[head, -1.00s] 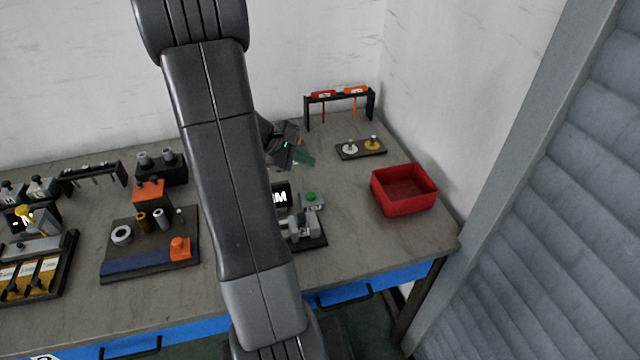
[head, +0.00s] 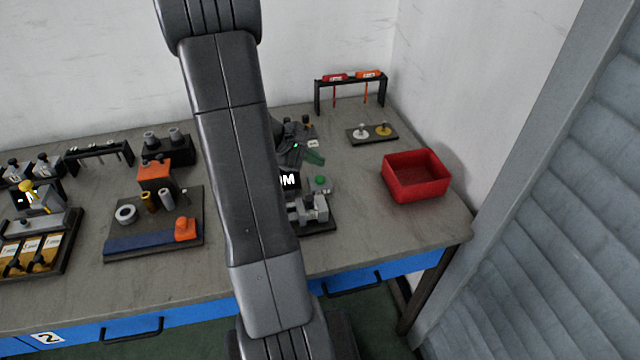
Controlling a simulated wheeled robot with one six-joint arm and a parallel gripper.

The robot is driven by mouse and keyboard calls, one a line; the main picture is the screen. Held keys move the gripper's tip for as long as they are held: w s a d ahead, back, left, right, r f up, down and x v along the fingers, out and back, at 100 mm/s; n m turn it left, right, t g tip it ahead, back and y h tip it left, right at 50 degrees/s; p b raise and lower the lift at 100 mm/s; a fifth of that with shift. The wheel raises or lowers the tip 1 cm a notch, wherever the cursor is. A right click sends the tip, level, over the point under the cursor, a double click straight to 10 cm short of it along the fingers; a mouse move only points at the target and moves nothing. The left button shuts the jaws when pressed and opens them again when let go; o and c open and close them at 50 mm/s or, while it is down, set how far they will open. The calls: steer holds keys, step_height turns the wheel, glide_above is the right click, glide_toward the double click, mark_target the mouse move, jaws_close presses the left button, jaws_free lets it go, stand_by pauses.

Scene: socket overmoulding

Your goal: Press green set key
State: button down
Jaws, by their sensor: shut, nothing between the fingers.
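The green set key (head: 320,181) is a small round green button on a grey device (head: 311,209) right of my arm, near the middle of the bench. A dark display with white lettering (head: 289,181) stands just left of the key, partly hidden by my arm. My arm hides part of the gripper and the left side of the device.
A red bin (head: 416,195) stands to the right of the device. Behind are a plate with a white and a yellow knob (head: 371,141) and a black rack with red and orange tools (head: 350,78). A fixture board (head: 120,242) lies left of my arm.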

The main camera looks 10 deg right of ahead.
mark_target(316, 179)
steer(key=shift+f+b, duration=1.1)
steer(key=shift+f, duration=0.35)
steer(key=shift+f, duration=0.15)
stand_by(0.8)
steer(key=shift+f+b, duration=0.3)
steer(key=shift+b, duration=0.25)
